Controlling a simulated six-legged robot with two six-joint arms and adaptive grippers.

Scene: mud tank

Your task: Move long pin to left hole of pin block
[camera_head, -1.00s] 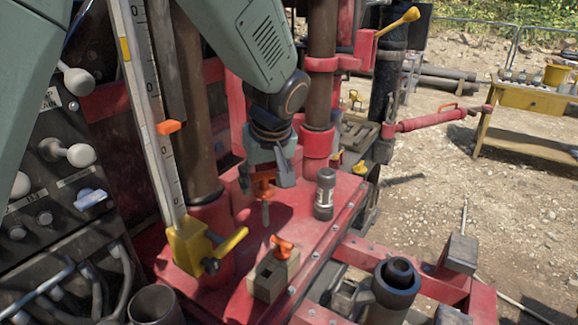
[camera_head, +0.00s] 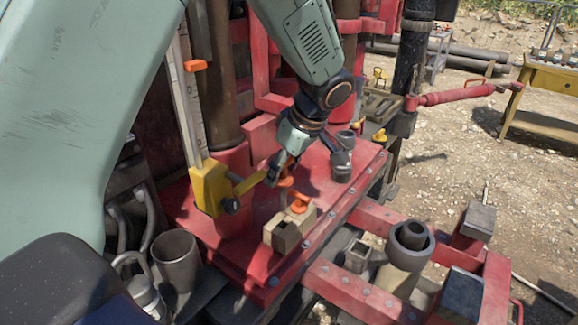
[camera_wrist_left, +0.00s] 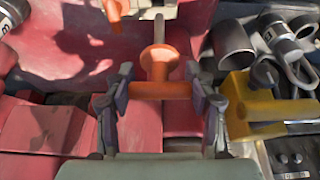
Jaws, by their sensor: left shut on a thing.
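My left gripper (camera_head: 282,170) is shut on the orange handle of the long pin (camera_head: 287,180). In the left wrist view the orange T-shaped handle (camera_wrist_left: 160,78) sits between both fingers (camera_wrist_left: 160,98), and the grey shank points away from the gripper. The tan pin block (camera_head: 283,236) lies on the red deck, just below and in front of the held pin in the head view. A dark square hole shows at its near left end. Another orange-handled pin (camera_head: 299,204) stands in its far end. The held pin's tip is hard to see in the head view. My right gripper is not in view.
A yellow clamp with a lever (camera_head: 212,187) stands left of the gripper, close to it; it also shows in the left wrist view (camera_wrist_left: 255,105). A dark cylinder (camera_head: 341,166) stands on the deck behind right. An open grey pipe (camera_head: 178,262) stands at front left.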

